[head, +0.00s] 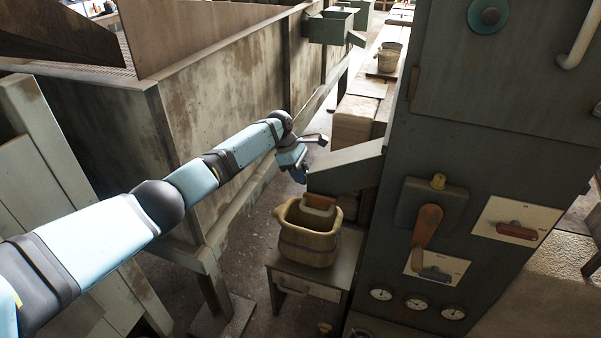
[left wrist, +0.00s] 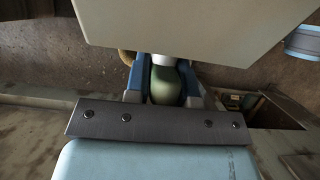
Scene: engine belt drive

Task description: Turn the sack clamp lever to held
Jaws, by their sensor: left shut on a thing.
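My left gripper (head: 302,176) is beside the left side of a grey-green sloping spout (head: 345,168) on the machine. In the left wrist view its two blue fingers (left wrist: 165,88) are shut around a rounded green knob (left wrist: 165,84), which appears to be the sack clamp lever's grip. The rest of the lever is hidden, and I cannot read its position. A tan, open-topped sack or tub (head: 309,246) stands below the spout mouth. A brown piece (head: 319,202) shows at the spout's lower end. My right gripper is not in view.
The sack stands on a small grey stand (head: 341,262). The machine cabinet (head: 465,160) on the right carries an orange-brown lever (head: 427,225), a red-handled switch (head: 517,232) and several gauges (head: 418,303). A large rusty bin (head: 215,105) stands at the left. A narrow floor strip lies between.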

